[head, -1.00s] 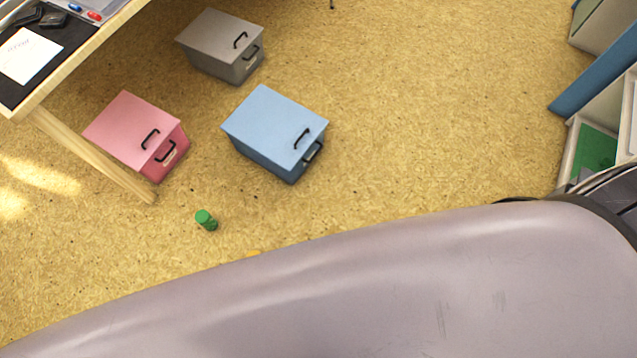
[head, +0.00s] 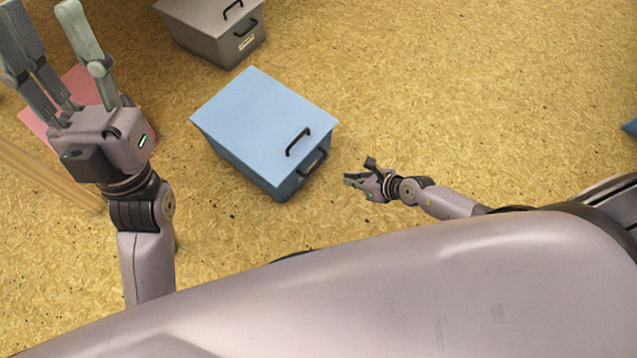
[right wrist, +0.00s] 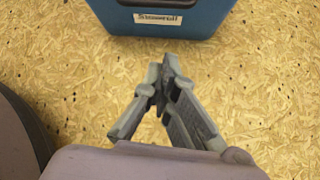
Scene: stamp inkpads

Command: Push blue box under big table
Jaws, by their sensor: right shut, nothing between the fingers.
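The blue box (head: 250,115) stands on the floor in the middle of the head view, its black handles facing lower right. My right gripper (head: 357,174) is shut and empty, just right of the box's handle side and apart from it. In the right wrist view, its fingertips (right wrist: 165,70) meet below the blue box's labelled side (right wrist: 165,20), with floor between them. My left gripper (head: 45,20) is open and empty at the upper left, in front of the pink box. Only a wooden leg (head: 45,172) of the table shows at the left; its top is out of view.
A grey box (head: 210,30) stands behind the blue box. A pink box (head: 50,112) is at the left, partly hidden by my left gripper. The floor to the right of the blue box is clear. A blue edge (head: 630,127) shows at the far right.

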